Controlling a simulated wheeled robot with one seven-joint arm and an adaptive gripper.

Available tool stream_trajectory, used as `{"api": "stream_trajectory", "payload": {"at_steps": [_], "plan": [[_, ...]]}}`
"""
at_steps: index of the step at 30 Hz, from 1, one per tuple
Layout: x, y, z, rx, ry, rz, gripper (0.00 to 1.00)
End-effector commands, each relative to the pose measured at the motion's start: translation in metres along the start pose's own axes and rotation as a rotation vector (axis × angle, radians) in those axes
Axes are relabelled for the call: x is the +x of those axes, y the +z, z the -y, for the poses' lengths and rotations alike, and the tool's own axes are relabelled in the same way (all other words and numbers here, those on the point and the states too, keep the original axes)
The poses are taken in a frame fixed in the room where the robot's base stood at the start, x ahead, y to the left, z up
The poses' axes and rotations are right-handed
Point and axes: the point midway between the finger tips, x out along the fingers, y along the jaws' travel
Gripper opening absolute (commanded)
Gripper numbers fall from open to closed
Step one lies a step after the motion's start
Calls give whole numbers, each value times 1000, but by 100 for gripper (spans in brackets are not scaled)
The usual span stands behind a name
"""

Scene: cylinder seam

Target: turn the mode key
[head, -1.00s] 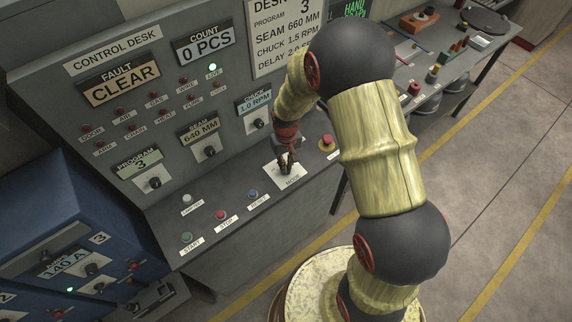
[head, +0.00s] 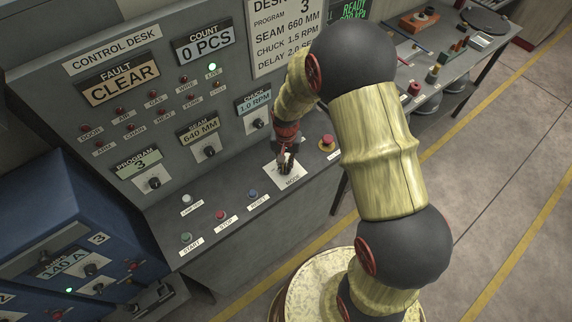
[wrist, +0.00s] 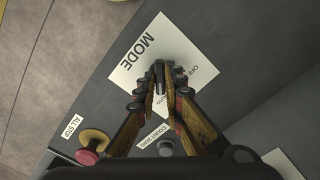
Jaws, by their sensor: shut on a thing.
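The mode key (wrist: 158,68) is a small dark piece on a white plate (wrist: 140,62) marked MODE, with OFF and a partly hidden second label beside it. In the head view the plate (head: 292,178) lies on the desk's sloping shelf. My gripper (wrist: 160,84) is shut on the key, a fingertip on either side. It also shows in the head view (head: 286,164), pointing down at the plate. The fingers hide most of the key and part of the lettering, so I cannot read the key's exact position.
A red all-stop button (wrist: 88,150) on a yellow base and a grey count-zero button (wrist: 166,147) sit close to my fingers. Start (head: 186,238), stop (head: 220,215) and reset (head: 253,194) buttons line the shelf to the left. The desk panel (head: 120,170) rises behind.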

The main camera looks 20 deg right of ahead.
Motion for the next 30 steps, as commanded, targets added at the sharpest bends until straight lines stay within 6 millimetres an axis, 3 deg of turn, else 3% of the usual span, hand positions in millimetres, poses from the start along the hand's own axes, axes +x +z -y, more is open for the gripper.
{"api": "stream_trajectory", "payload": {"at_steps": [11,12,20,30], "plan": [[0,0,0,5,-1,-1,0],[0,0,0,5,-1,-1,12],[0,0,0,4,0,0,27],[-2,0,0,3,-1,-1,28]]}}
